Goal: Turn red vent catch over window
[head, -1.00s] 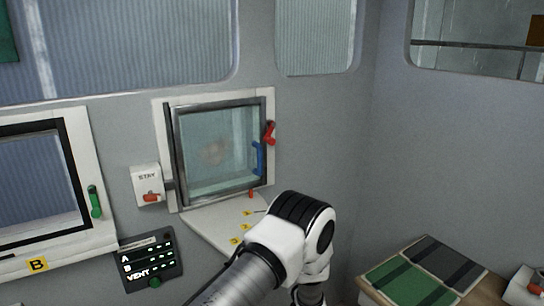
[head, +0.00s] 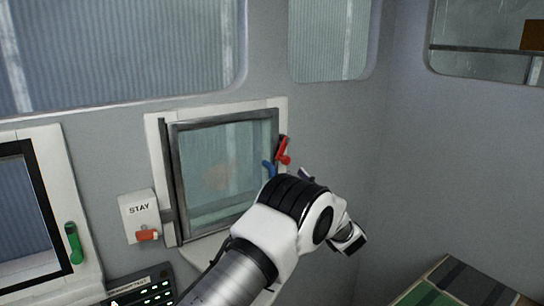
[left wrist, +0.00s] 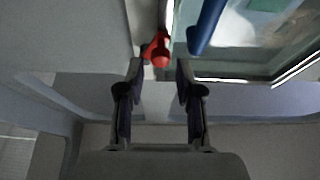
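The red vent catch (head: 283,151) sits on the right side of the frame of the small window (head: 218,175). It slants slightly and shows as a red knob in the left wrist view (left wrist: 157,50). A blue handle (head: 268,168) is just left of it, partly hidden by my arm, and shows as a blue bar in the left wrist view (left wrist: 207,25). My left gripper (left wrist: 158,76) is open, with the red catch just beyond its fingertips, roughly between them. I cannot tell whether they touch. My right gripper is not in view.
A STAY box (head: 139,217) with a red lever is left of the window. A second window with a green catch (head: 73,243) is at far left. A dark panel (head: 145,288) is below. A green and grey mat (head: 455,284) lies at lower right. The wall right of the catch is clear.

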